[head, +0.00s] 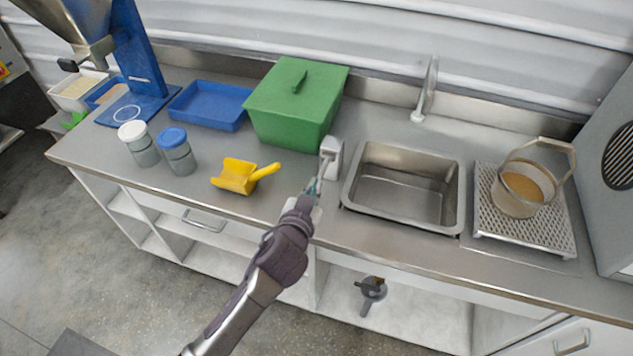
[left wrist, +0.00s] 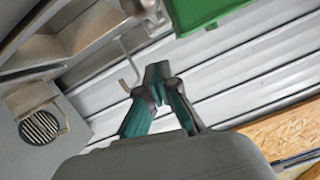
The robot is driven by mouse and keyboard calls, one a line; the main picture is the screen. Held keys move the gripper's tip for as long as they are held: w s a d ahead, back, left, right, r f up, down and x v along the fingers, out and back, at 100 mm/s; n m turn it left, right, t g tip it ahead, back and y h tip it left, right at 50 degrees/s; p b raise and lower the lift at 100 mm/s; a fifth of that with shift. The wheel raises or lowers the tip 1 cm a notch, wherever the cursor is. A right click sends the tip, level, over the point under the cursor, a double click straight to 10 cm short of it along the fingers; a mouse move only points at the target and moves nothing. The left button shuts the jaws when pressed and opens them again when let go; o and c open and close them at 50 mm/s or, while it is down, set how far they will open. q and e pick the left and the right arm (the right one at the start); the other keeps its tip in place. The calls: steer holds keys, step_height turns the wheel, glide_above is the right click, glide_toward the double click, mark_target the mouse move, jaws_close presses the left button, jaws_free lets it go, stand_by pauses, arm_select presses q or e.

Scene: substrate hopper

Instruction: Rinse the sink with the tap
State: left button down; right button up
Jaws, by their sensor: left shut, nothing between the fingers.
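The steel sink (head: 405,228) is set into the counter, and its basin looks empty. The tap (head: 428,90) stands behind it; no water shows at its spout. It also shows in the left wrist view (left wrist: 128,65). A pale grey lever unit (head: 333,157) stands on the counter just left of the sink. My left gripper (head: 315,187) is shut and empty, in front of this unit; whether they touch I cannot tell. In the left wrist view its closed fingertips (left wrist: 158,72) point toward the wall, tap and green bin. My right gripper is not in view.
A green lidded bin (head: 290,115) stands behind the unit. A yellow scoop (head: 238,177), two jars (head: 178,155) and a blue tray (head: 205,118) are to the left. A sieve basket (head: 518,200) sits on a drain rack (head: 540,235) at right. A dark valve (head: 371,290) is below the counter.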

arm_select(q)
steer(key=shift+w+d+f+p, duration=0.15)
steer(key=shift+w+f+p, duration=0.05)
steer(key=shift+w+f, duration=1.1)
steer(key=shift+w+d+f+p, duration=0.1)
steer(key=shift+w+f+p, duration=0.1)
steer(key=shift+w+f, duration=1.05)
